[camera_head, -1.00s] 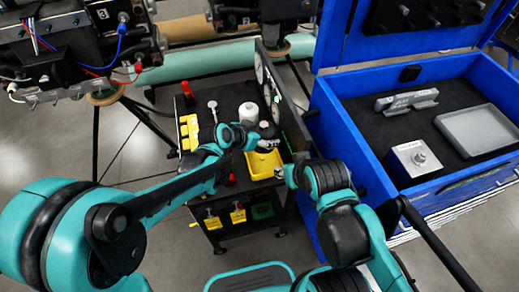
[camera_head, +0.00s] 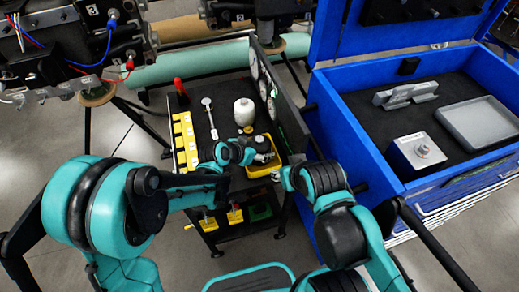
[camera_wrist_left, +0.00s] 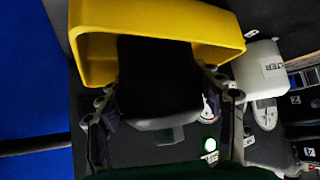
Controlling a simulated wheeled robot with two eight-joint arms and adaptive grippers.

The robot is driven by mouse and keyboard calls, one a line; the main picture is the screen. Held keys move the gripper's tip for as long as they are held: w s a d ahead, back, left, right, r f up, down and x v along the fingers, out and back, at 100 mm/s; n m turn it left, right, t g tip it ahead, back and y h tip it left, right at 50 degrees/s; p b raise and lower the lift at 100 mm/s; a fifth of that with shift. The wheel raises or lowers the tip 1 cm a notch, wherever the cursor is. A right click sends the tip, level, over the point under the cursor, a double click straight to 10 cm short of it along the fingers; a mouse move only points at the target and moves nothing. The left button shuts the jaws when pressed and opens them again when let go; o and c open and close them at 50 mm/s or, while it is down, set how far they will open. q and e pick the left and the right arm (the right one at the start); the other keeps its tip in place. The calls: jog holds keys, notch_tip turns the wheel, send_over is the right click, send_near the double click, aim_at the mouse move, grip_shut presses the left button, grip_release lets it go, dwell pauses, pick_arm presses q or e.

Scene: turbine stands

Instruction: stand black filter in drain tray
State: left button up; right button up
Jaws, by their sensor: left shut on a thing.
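The yellow drain tray (camera_head: 259,172) stands on the black cart near its front right. My left gripper (camera_head: 263,158) is over the tray in the head view. In the left wrist view the gripper (camera_wrist_left: 165,120) is shut on the black filter (camera_wrist_left: 158,75), a dark, blocky body between its fingers. The filter overlaps the opening of the yellow tray (camera_wrist_left: 92,55). I cannot tell whether it touches the tray floor. In the head view the gripper mostly hides the filter. My right gripper (camera_head: 281,177) is beside the cart's front right; its fingers are too small to read.
A white bottle (camera_head: 244,112) stands behind the tray. A wrench-like tool (camera_head: 210,118) and yellow blocks (camera_head: 185,140) lie left on the cart. A dark upright panel with gauges (camera_head: 275,95) borders the cart's right. A blue crate (camera_head: 345,150) stands further right.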

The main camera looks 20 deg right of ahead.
pick_arm(q)
jog(key=shift+f, duration=0.15)
jog(key=o, duration=1.6)
jog(key=p+v, duration=0.4)
jog(key=v, duration=0.8)
jog(key=s+a+r+n+y, duration=0.2)
jog(key=s+a+n, duration=0.1)
jog(key=a, duration=0.5)
jog(key=s+a+r+n+t+y, duration=0.1)
jog(key=s+a+r+n+y, duration=0.2)
jog(key=a, duration=0.6)
jog(key=s+a+r+n+y, duration=0.2)
jog(key=s+a+n, duration=0.3)
jog(key=a, duration=0.3)
jog(key=shift+s+a+r+t+y, duration=0.3)
jog(key=shift+s+a+y, duration=0.05)
jog(key=shift+s+y, duration=0.05)
